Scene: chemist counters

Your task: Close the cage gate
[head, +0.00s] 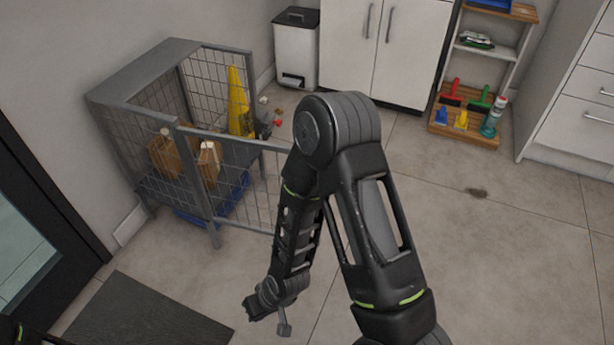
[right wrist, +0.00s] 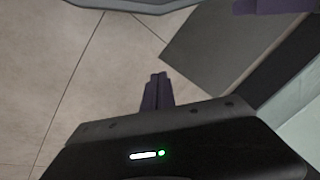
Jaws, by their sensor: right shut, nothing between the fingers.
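The grey wire-mesh cage (head: 137,77) stands against the wall at the left of the head view. Its mesh gate (head: 246,179) stands open, reaching out to the right from the front post. The gate's far end is partly hidden behind my right arm. My right gripper (head: 284,329) hangs low over the floor in front of the gate, apart from it. In the right wrist view its dark fingers (right wrist: 157,91) are shut together with nothing between them.
Cardboard boxes (head: 165,156) and a yellow cone (head: 238,103) are at the cage. A dark mat (head: 150,312) lies in front, also seen in the wrist view (right wrist: 215,55). A white bin (head: 297,52) and cleaning shelf (head: 462,128) stand behind. The floor at right is mostly clear.

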